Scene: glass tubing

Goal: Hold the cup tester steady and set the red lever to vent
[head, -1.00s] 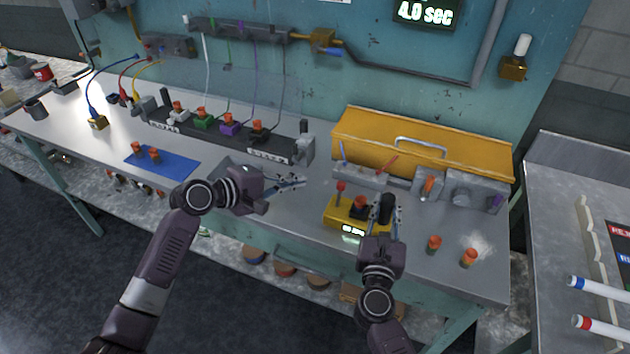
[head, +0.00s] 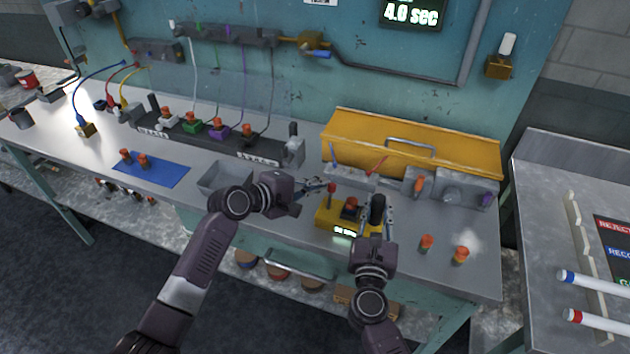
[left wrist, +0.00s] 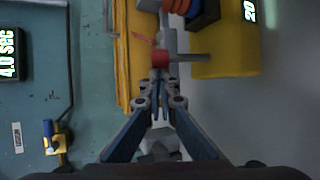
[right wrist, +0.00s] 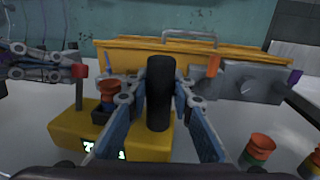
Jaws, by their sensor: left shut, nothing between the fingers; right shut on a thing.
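The yellow cup tester (head: 323,221) sits on the bench with a lit display on its front. Its red-tipped lever (head: 331,187) stands at its left side, and it also shows in the right wrist view (right wrist: 79,72). A ribbed orange cup (right wrist: 108,88) sits in a dark socket on top. My right gripper (head: 384,214) is shut on the tester's upright black handle (right wrist: 159,92). My left gripper (head: 324,186) is shut and empty, its fingertips (left wrist: 162,88) right beside the lever's red knob (left wrist: 160,59). I cannot tell whether they touch.
A yellow box (head: 412,143) and grey fixtures (head: 452,187) stand behind the tester. Two loose orange-topped pieces (head: 426,243) stand to its right. A grey tray (head: 222,178) and a blue mat (head: 150,168) lie left. A wall display (head: 411,14) reads 4.0 SEC.

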